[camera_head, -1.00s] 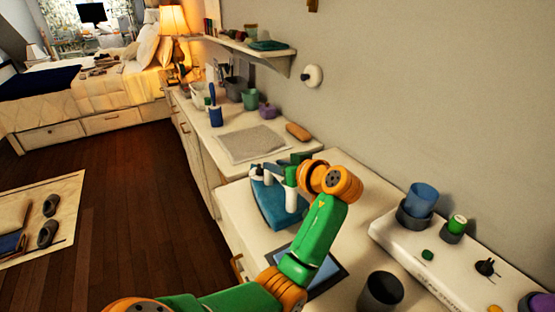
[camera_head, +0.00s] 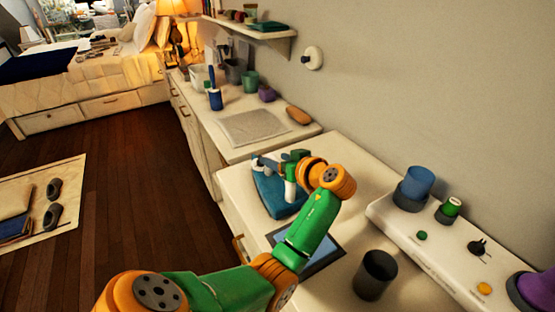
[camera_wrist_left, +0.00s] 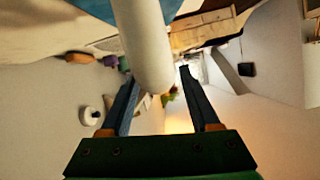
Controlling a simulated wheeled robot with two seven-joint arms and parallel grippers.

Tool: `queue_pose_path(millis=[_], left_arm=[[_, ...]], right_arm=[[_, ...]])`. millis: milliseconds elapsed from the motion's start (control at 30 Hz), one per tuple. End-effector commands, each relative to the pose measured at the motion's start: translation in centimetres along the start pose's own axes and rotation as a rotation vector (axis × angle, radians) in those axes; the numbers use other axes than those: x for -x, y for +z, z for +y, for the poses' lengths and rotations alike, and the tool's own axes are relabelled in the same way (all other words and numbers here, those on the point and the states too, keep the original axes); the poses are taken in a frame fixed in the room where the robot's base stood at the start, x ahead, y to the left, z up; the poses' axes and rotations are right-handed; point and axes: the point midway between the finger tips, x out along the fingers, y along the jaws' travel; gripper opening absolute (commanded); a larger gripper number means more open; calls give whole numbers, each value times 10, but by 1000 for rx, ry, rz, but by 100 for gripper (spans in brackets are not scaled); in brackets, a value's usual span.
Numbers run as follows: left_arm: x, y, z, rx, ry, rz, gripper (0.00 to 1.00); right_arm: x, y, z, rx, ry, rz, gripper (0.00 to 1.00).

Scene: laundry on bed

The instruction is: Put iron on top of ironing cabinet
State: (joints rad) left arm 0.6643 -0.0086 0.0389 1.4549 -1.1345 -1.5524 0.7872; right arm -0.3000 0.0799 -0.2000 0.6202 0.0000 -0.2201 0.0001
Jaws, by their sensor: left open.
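The blue iron (camera_head: 272,195), with a white upright handle part, rests on the pale cabinet top (camera_head: 345,160) in the head view. My left gripper (camera_head: 270,162) is at the iron's far side, its dark fingers close to the handle. In the left wrist view, the white handle bar (camera_wrist_left: 145,40) runs down between the open fingers (camera_wrist_left: 157,80), and a bit of blue shows at the top. Whether the fingers touch the bar cannot be told. The ironing cabinet cannot be clearly told apart from the other cabinets. My right gripper is not in view.
A dark-screened tablet (camera_head: 318,250) and a dark cup (camera_head: 375,274) are near my left arm. A white raised panel (camera_head: 410,235) with a blue cup (camera_head: 419,182) and spools is at right. A lower counter with a grey mat (camera_head: 253,128) lies beyond. A shelf (camera_head: 250,32) is on the wall.

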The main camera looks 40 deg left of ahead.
Motion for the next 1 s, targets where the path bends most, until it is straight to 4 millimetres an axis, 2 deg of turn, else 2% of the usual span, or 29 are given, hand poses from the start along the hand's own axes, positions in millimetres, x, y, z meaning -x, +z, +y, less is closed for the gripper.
queue_pose_path(millis=[67,300,400,500,1000], left_arm=[[11,1,1,2,4,0,62],[78,2,2,3,7,-1,62],[100,2,1,3,6,-1,62],[113,1,1,2,3,0,62],[118,0,0,1,0,1,62]], right_arm=[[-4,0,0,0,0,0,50],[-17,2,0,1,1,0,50],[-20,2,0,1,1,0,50],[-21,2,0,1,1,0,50],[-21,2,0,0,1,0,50]])
